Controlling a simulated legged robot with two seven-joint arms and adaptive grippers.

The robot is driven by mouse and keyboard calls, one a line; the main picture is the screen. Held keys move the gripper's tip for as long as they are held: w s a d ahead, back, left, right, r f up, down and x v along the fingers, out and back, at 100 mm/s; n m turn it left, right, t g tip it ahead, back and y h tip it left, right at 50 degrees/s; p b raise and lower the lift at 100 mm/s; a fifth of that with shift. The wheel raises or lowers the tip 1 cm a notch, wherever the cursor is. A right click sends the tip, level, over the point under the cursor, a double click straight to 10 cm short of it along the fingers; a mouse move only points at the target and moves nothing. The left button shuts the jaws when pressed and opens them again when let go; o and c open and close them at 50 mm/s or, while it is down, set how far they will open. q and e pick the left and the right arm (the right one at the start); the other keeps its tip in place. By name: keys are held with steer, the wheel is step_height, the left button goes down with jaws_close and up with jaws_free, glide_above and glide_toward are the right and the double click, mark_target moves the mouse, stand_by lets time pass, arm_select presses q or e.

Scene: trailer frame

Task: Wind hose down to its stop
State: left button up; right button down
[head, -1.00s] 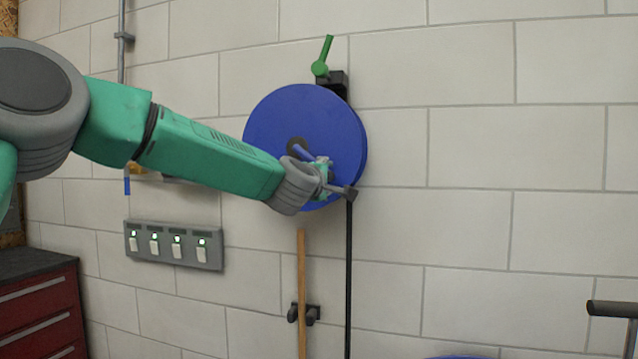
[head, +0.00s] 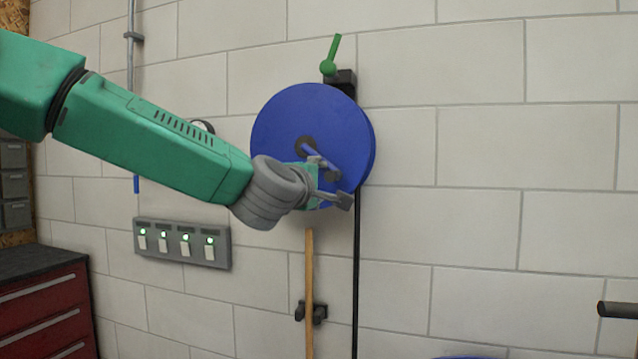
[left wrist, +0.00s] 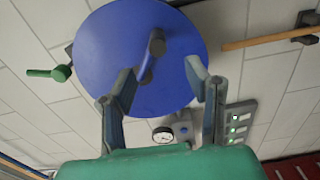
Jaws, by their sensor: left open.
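The blue hose reel (head: 285,120) is mounted on the block wall, with its crank arm (head: 318,153) pointing down and right from the hub. The dark hose (head: 357,270) hangs straight down from the reel's right side; its lower end is out of sight. A green lever (head: 330,58) stands at the reel's top. My left gripper (head: 336,188) is in front of the reel's lower part, near the crank's outer end. In the left wrist view my left gripper (left wrist: 161,92) is open, with the crank handle (left wrist: 156,45) beyond its fingertips and nothing visible between them. My right gripper is not seen.
A switch panel (head: 182,243) with several lit switches is on the wall below my left arm. A wooden handle (head: 309,290) hangs in a clip beneath the reel. A red drawer cabinet (head: 45,310) stands at lower left. A gauge (left wrist: 163,135) shows in the wrist view.

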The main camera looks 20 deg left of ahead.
mark_target(333, 175)
arm_select(q)
step_height(333, 175, down, 4)
steer(key=m+t+b, duration=0.5)
steer(key=m+b, duration=0.1)
steer(key=m, duration=1.3)
steer(key=shift+n+g, duration=0.3)
steer(key=p+x, duration=0.2)
steer(key=x, duration=1)
steer(key=shift+w+a, duration=0.15)
steer(key=shift+w, duration=0.2)
jaws_close()
